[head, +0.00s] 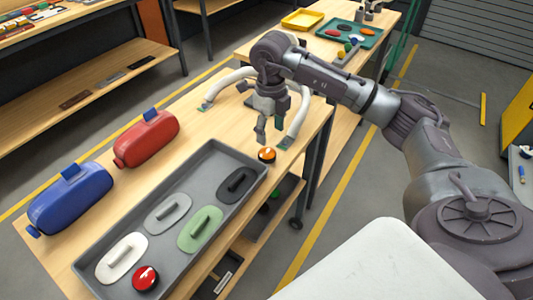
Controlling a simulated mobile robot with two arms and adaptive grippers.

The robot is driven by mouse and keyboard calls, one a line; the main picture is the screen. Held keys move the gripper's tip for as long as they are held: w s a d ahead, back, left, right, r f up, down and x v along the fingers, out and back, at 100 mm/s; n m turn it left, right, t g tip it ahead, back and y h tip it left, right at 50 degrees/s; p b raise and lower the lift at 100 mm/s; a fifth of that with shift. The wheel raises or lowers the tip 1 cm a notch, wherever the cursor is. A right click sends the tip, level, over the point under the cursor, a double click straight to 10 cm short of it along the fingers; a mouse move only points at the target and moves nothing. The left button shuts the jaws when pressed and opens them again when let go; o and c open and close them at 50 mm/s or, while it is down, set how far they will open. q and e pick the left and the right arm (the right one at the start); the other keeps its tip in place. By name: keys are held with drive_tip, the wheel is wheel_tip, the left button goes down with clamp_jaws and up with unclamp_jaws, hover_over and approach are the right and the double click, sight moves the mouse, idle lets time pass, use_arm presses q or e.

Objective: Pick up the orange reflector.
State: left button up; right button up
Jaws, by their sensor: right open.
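The orange reflector (267,154), a small round disc with a dark rim, sits on the wooden table just beyond the far right corner of the grey tray (88,262). My right gripper (268,130) points down just above and behind it, with its fingers apart and nothing between them. I cannot tell whether a fingertip touches the reflector. A similar red reflector (146,278) lies in the near end of the tray. My left gripper is out of view.
The tray also holds white (122,257), grey (168,213), green (200,229) and black (237,185) handled pieces. Blue (70,198) and red (146,138) cases stand left of it. A curved white handle-like part (299,115) is close beside the gripper.

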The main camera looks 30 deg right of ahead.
sight(267, 153)
wheel_tip(267, 153, down, 3)
drive_tip(key=shift+f, duration=0.2)
drive_tip(key=shift+w+a+f+p, duration=0.1)
drive_tip(key=shift+w+f+p, duration=0.1)
drive_tip(key=shift+f+p, duration=0.35)
drive_tip(key=f, duration=0.4)
drive_tip(key=shift+w+f+p, duration=0.2)
drive_tip(key=shift+w+p, duration=0.15)
drive_tip(key=shift+p, duration=0.05)
drive_tip(key=shift+c, duration=0.3)
drive_tip(key=c, duration=0.5)
